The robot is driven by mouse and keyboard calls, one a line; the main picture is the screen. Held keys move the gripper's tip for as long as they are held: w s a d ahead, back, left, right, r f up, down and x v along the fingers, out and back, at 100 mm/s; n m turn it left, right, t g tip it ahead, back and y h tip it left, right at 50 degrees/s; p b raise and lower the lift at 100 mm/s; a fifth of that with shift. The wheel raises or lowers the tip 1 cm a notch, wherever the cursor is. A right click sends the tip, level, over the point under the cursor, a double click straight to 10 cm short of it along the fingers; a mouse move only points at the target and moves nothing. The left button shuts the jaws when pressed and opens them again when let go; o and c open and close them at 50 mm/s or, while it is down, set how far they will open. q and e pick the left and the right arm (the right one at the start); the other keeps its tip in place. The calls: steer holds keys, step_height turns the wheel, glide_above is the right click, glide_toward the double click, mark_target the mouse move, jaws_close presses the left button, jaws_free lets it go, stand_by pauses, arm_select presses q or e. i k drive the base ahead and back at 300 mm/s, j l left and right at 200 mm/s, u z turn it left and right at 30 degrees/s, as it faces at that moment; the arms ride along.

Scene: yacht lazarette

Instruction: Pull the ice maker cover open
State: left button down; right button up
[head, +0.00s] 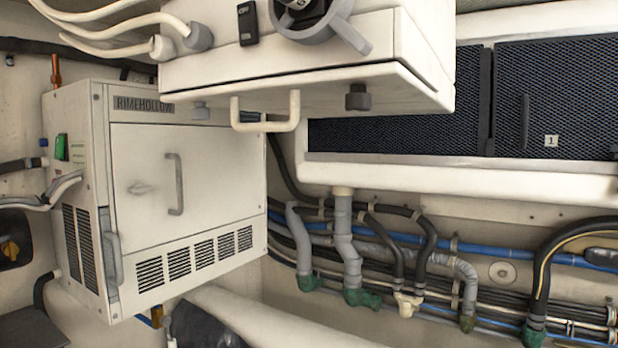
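The ice maker is a white box (190,222) on the left, with a nameplate reading RIMEHOLLOW (145,105). Its flat front cover (215,170) looks shut, flush with the front. A grey vertical bar handle (175,184) sits on the cover's left part. A second grey handle (111,258) is at the lower left front corner. The cover's upper right is partly hidden behind the overhanging white unit. Neither of my grippers is in view.
A white overhanging unit (300,72) with a round dial and a U-shaped bar (265,125) juts out above right. Dark mesh panels (555,95) are at the upper right. Pipes and hoses (345,240) run along the lower right wall. A black object (200,325) lies below the box.

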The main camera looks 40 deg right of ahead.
mark_target(202, 179)
steer(key=z, duration=0.75)
